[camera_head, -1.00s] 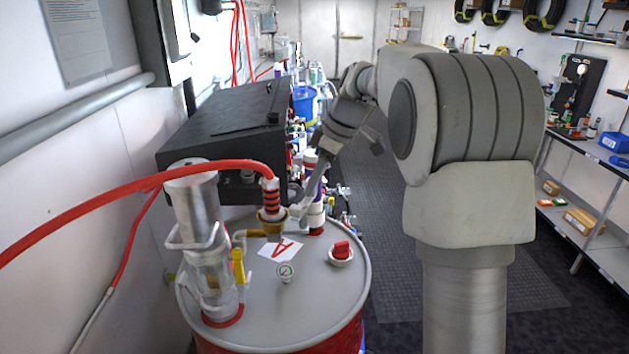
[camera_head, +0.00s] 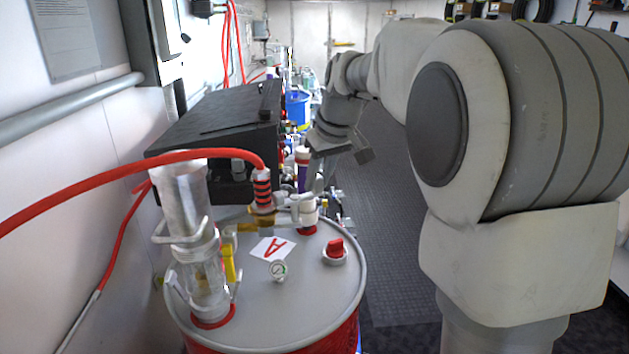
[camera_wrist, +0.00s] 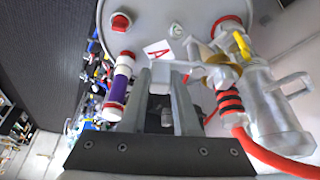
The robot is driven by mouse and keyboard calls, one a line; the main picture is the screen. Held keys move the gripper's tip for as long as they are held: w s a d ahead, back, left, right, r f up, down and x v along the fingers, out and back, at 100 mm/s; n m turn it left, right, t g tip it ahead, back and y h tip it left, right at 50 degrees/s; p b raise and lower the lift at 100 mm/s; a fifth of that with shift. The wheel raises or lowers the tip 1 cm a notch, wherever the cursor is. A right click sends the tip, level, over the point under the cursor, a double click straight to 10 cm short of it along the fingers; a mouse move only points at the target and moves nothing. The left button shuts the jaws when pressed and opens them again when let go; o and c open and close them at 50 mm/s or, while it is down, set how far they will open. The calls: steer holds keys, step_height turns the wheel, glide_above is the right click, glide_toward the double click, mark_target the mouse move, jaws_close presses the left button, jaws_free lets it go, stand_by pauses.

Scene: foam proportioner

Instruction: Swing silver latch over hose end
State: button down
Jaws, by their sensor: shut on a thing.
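The red hose (camera_head: 120,175) arches over the drum and its red-and-black banded end (camera_head: 263,188) stands upright in a brass coupling (camera_head: 262,217). The banded end also shows in the wrist view (camera_wrist: 229,101), right of my fingers, with the brass coupling (camera_wrist: 222,76) above it. The silver latch (camera_wrist: 161,76) sits between my fingertips, beside the coupling. In the head view the latch (camera_head: 302,203) is small and partly hidden by my gripper (camera_head: 314,187). My gripper, also in the wrist view (camera_wrist: 160,88), is shut on the latch. I cannot tell whether the latch touches the hose end.
The drum (camera_head: 320,290) carries a clear-and-silver cylinder (camera_head: 195,240), a yellow handle (camera_head: 229,262), a gauge (camera_head: 278,270), a red-capped knob (camera_head: 335,250) and a label marked A (camera_head: 272,248). A purple-banded tube (camera_wrist: 118,92) is left of my fingers. A black box (camera_head: 215,125) stands behind.

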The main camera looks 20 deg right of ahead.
steer(key=shift+s+a+m+h+b, duration=0.1)
steer(key=shift+s+m+h, duration=0.3)
steer(key=shift+m, duration=0.55)
steer(key=shift+s+m+h+b, duration=0.1)
steer(key=shift+s+m+h, duration=0.35)
steer(key=shift+m, duration=0.45)
steer(key=shift+s+a+m+h+b, duration=0.1)
steer(key=shift+s+m+h, duration=0.3)
steer(key=shift+m, duration=0.55)
steer(key=shift+d, duration=0.1)
steer(key=c, duration=0.6)
jaws_free()
steer(key=shift+c, duration=0.2)
steer(key=v, duration=1.7)
steer(key=shift+r+p, duration=0.2)
steer(key=shift+p, duration=0.1)
steer(key=shift+s, duration=0.15)
